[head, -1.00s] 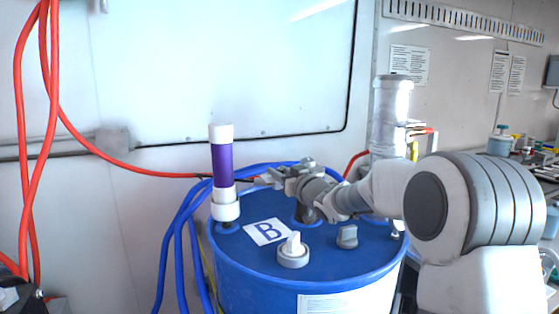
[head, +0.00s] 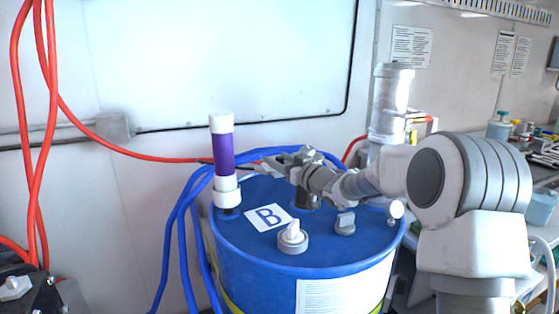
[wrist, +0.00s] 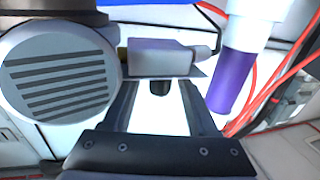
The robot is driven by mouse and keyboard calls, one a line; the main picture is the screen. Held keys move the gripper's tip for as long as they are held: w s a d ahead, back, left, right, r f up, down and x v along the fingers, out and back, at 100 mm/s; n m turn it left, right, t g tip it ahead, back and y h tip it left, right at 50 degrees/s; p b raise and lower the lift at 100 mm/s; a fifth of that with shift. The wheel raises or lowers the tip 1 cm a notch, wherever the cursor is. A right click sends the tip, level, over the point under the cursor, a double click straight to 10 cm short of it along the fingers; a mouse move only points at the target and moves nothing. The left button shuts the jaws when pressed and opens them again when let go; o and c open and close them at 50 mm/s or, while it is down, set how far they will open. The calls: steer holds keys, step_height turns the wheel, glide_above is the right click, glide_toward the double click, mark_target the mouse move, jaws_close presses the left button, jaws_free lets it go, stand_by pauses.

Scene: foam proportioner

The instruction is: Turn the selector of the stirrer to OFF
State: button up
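In the wrist view a grey box (wrist: 158,58) carries a small dark knob (wrist: 159,87), which looks like the stirrer's selector. Beside it is a round, grey, slotted housing (wrist: 62,75), apparently the stirrer's motor. My gripper (wrist: 161,95) is open, with one finger on either side of the dark knob and a bright gap between them. I cannot tell whether the fingers touch it or which way the knob points. In the head view my gripper (head: 277,164) is above the back of the blue drum (head: 270,285) and hides most of the stirrer.
A purple and white tube (head: 222,158) stands upright at the drum lid's left. A white knob (head: 292,236), a grey knob (head: 345,223) and a "B" label (head: 268,217) are on the lid. Blue hoses (head: 168,240) and red hoses (head: 45,150) run at left.

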steer(key=shift+a+f+m+t+h+b, duration=0.1)
steer(key=shift+f+m+t+h+b, duration=0.45)
steer(key=shift+b, duration=1.2)
steer(key=m+h+b, duration=0.1)
steer(key=b, duration=0.2)
steer(key=m+t+h+b, duration=0.1)
steer(key=h+b, duration=0.1)
steer(key=b, duration=0.2)
steer(key=shift+r, duration=0.25)
